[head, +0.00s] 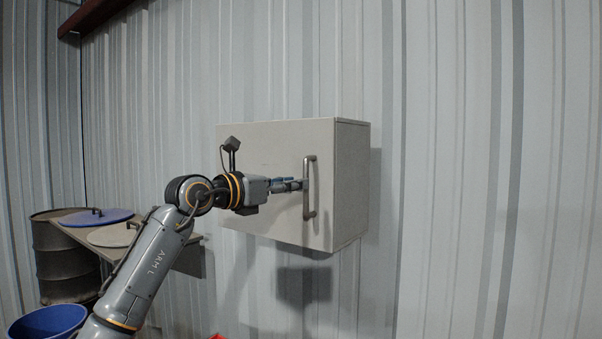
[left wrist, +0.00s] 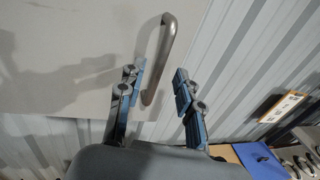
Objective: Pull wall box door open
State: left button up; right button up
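A pale grey wall box (head: 270,150) hangs on the corrugated wall, its door flush with the box as far as I can see. An upright grey bar handle (head: 309,190) sits near the door's right edge. My left gripper (head: 298,184) reaches in from the left at the handle's mid-height. In the left wrist view, the gripper's (left wrist: 158,88) blue-padded fingers are spread, with the lower end of the handle (left wrist: 165,55) between them. The bar looks closer to the left finger; I cannot tell whether they touch. My right gripper is not in view.
At lower left stand a dark barrel (head: 65,262), a grey table (head: 188,258) with a blue lid (head: 97,217) and a beige lid (head: 112,235), and a blue bin (head: 48,322). The wall right of the box is clear. A clipboard (left wrist: 281,106) shows in the wrist view.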

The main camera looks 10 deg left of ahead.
pick_arm(q)
jog(key=shift+p+x, duration=0.45)
jog(key=shift+x, duration=1.15)
jog(key=shift+s, duration=0.1)
grip_shut()
